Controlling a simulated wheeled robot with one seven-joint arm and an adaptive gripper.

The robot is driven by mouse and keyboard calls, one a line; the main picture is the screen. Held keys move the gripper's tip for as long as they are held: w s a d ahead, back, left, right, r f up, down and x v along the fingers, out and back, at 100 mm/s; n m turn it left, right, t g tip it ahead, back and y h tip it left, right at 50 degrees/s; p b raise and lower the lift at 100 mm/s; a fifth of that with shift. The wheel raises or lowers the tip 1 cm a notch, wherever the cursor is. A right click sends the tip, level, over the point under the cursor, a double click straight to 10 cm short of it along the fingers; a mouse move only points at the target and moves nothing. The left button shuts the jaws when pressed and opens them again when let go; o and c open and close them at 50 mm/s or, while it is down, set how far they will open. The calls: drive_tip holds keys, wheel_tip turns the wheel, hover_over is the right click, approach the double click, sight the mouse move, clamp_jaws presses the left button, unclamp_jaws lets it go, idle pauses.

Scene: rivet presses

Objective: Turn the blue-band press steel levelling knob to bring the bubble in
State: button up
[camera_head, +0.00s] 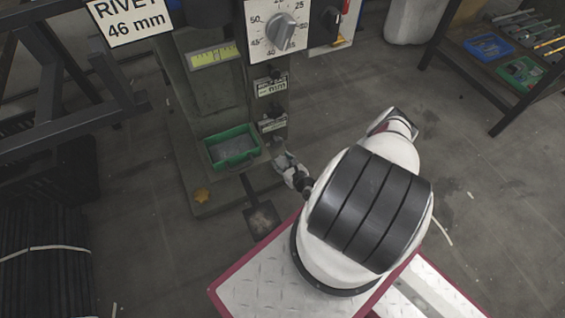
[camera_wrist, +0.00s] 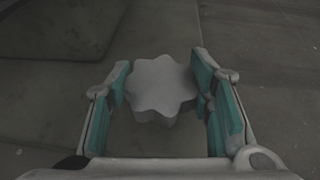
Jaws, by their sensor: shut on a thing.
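The press (camera_head: 195,130) stands left of centre in the head view; I see no blue band on it in this frame. Its yellow-green level vial (camera_head: 214,57) is on the column; the bubble is too small to place surely. A grey lobed steel knob (camera_wrist: 160,88) sits in the middle of the wrist view, seen from above. In the head view my gripper (camera_head: 284,164) is low at the press base's right side and hides the knob.
A yellow lobed knob (camera_head: 202,195) is at the base's front left. A green tray (camera_head: 233,147) stands on the base. A dial (camera_head: 281,28) is on the column above. A dark rack stands at left, and a shelf with bins (camera_head: 488,47) at upper right.

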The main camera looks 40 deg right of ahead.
drive_tip(key=o, duration=1.2)
drive_tip(key=shift+c, duration=0.2)
drive_tip(key=v, duration=1.2)
drive_tip(key=shift+r, duration=0.1)
